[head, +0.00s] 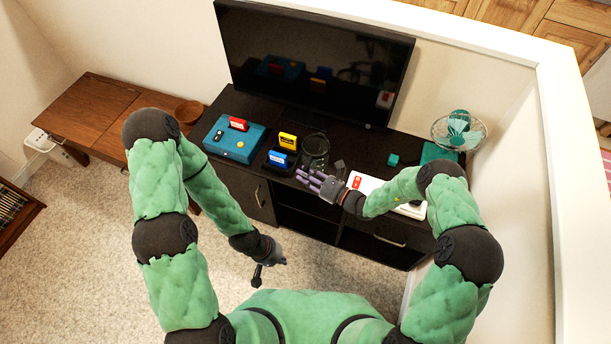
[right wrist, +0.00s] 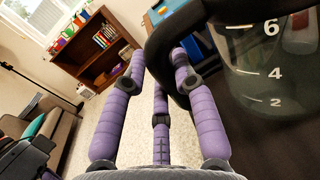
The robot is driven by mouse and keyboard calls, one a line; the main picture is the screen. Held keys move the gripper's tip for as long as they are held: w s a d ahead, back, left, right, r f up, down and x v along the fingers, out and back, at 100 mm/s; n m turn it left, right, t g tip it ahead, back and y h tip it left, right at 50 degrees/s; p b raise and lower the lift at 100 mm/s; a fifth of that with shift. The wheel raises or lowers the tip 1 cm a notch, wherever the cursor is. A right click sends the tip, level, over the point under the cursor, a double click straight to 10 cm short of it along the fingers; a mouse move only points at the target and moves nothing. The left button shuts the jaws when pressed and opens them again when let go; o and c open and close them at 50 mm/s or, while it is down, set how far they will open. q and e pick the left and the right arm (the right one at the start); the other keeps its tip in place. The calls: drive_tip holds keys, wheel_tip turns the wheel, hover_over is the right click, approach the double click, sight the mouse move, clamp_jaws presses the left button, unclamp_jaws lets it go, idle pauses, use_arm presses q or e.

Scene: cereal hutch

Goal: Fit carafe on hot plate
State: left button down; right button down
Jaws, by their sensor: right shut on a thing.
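The clear glass carafe (head: 316,146) stands upright over the dark cabinet top, in front of the television. In the right wrist view the carafe (right wrist: 258,75) shows white marks 2, 4 and 6 and a black handle (right wrist: 160,48). My right gripper (head: 308,178), with purple fingers, is shut on that handle; the fingers also show in the right wrist view (right wrist: 158,70). I cannot tell whether the carafe touches the cabinet top. A white appliance (head: 362,182) with a red label lies partly behind my right arm; no hot plate is clearly visible. My left gripper (head: 270,272) hangs low over the carpet, away from the carafe.
A blue box (head: 232,143) and yellow (head: 288,140) and blue (head: 279,158) cartridges stand left of the carafe. The television (head: 310,65) is behind. A small teal cube (head: 393,159) and a wire basket (head: 459,131) are to the right.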

drive_tip(key=c, duration=1.3)
unclamp_jaws()
drive_tip(key=shift+c, duration=0.2)
drive_tip(key=o, duration=0.3)
drive_tip(key=shift+o, duration=0.2)
